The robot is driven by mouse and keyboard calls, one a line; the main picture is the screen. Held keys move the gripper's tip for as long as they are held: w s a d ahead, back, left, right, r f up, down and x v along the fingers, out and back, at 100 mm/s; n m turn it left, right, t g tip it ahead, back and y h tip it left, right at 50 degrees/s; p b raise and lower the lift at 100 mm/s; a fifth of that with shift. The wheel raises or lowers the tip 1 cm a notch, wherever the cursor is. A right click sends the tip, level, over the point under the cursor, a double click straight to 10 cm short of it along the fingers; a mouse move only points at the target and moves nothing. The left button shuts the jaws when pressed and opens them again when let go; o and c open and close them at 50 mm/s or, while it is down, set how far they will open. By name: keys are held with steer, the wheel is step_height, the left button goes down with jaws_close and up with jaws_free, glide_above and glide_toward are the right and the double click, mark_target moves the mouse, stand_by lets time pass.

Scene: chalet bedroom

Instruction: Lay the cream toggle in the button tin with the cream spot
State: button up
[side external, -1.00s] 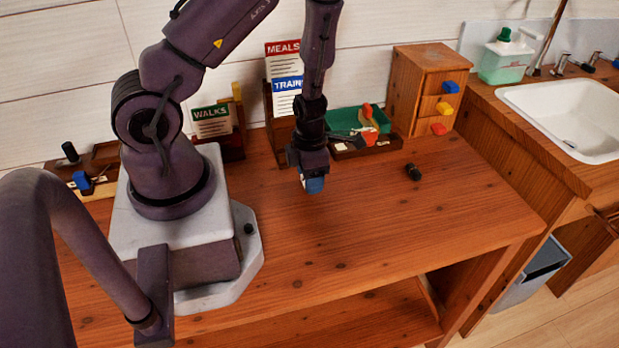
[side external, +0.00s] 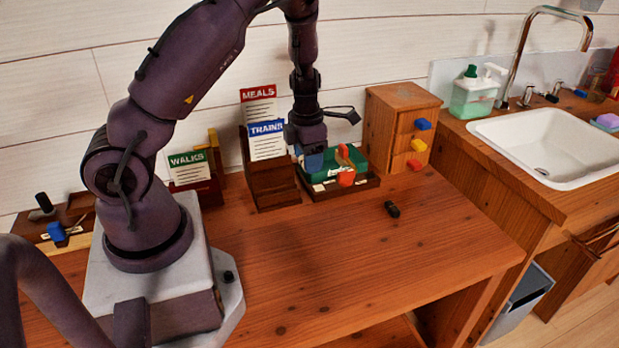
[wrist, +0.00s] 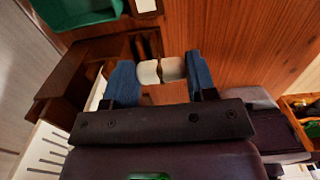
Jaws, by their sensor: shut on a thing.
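My gripper (side external: 313,160) has blue fingertips and hangs at the left end of the green tray (side external: 350,158) at the back of the worktop. In the wrist view, my gripper (wrist: 161,78) is shut on the cream toggle (wrist: 148,72), which shows as two rounded cream lobes between the fingertips. The toggle is hidden in the side view. In the wrist view, the green tray (wrist: 78,12) lies at the upper left, with a small pale patch (wrist: 146,6) beside it. I cannot make out a tin with a cream spot.
A wooden card rack (side external: 270,182) with MEALS and TRAINS cards stands close left of my gripper. Red-orange and tan items (side external: 346,177) lie at the tray. A small drawer cabinet (side external: 402,125) stands to its right.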

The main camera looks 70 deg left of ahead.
mark_target(332, 165)
steer(key=w+a, duration=0.6)
steer(key=a, duration=0.4)
steer(key=f, duration=0.9)
steer(key=shift+s+d+f, duration=0.1)
steer(key=shift+s+f, duration=0.1)
steer(key=shift+f, duration=0.2)
steer(key=shift+f, duration=0.1)
steer(key=o, duration=0.7)
